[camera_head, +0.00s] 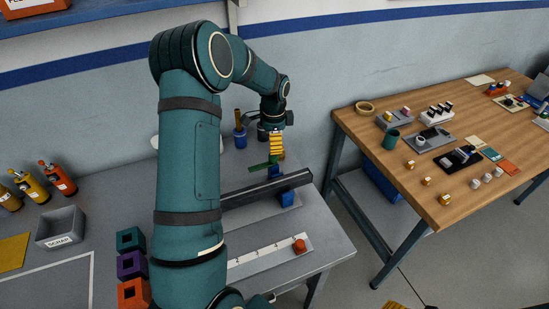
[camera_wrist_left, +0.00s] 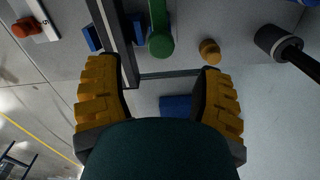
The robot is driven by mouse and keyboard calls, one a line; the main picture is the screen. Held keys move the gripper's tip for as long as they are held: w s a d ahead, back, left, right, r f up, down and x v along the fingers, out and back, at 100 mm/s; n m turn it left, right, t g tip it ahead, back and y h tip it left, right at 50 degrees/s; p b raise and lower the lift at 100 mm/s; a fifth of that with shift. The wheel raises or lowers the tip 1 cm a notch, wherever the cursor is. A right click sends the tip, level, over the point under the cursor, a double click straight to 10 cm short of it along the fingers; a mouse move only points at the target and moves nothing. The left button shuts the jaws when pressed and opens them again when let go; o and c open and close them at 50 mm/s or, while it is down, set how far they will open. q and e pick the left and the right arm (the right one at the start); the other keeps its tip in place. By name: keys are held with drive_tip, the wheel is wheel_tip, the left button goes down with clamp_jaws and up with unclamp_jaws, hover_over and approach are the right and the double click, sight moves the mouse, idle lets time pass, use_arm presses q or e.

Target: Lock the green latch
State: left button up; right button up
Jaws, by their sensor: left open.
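The green latch (camera_head: 259,166) is a green bar at the back of the grey bench, beside a long dark rail (camera_head: 262,188). In the left wrist view the green latch (camera_wrist_left: 160,42) has a rounded end and lies near the top middle, just right of the dark rail (camera_wrist_left: 113,40). My left gripper (camera_head: 277,150) has yellow fingers and hangs over the bench by the latch. In the wrist view my left gripper (camera_wrist_left: 157,75) is open, with nothing between its fingers. The latch's end is ahead of the gap, seemingly apart from both fingers. A yellow tip at the bottom edge may be my right gripper (camera_head: 395,305).
A yellow knob (camera_wrist_left: 210,51) is close to the right finger. A white numbered strip with a red-orange knob (camera_head: 299,245) lies in front of the rail.

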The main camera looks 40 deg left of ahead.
sight(274, 157)
use_arm(q)
wheel_tip(274, 157, down, 7)
drive_tip(key=shift+f, duration=0.2)
idle(0.3)
